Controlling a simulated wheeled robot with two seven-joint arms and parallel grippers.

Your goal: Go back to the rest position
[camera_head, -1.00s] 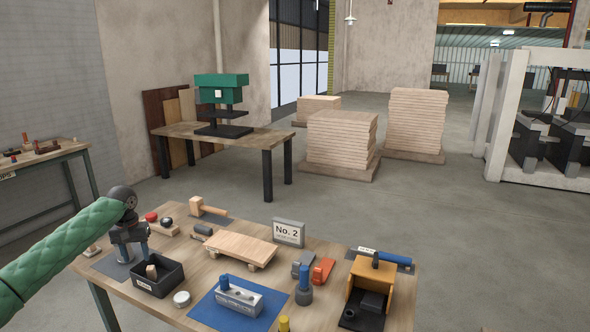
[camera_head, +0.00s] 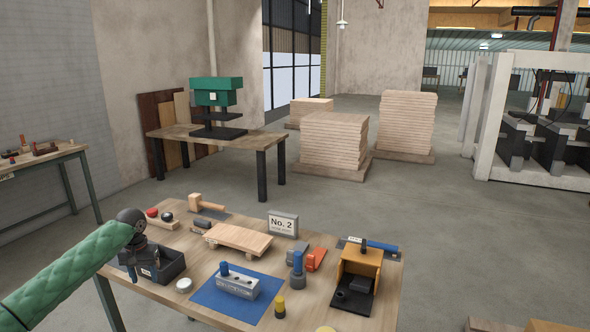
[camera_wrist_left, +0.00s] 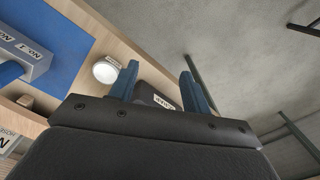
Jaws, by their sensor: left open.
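My left gripper (camera_head: 138,268) is at the left end of the workbench in the head view, in front of the black open box (camera_head: 168,264). Its arm comes in from the lower left in a green quilted sleeve. In the left wrist view its two blue fingers (camera_wrist_left: 160,88) stand apart with nothing between them. The dark box (camera_wrist_left: 150,97) shows partly behind the fingers there. My right gripper is in neither view.
Open floor lies beyond.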

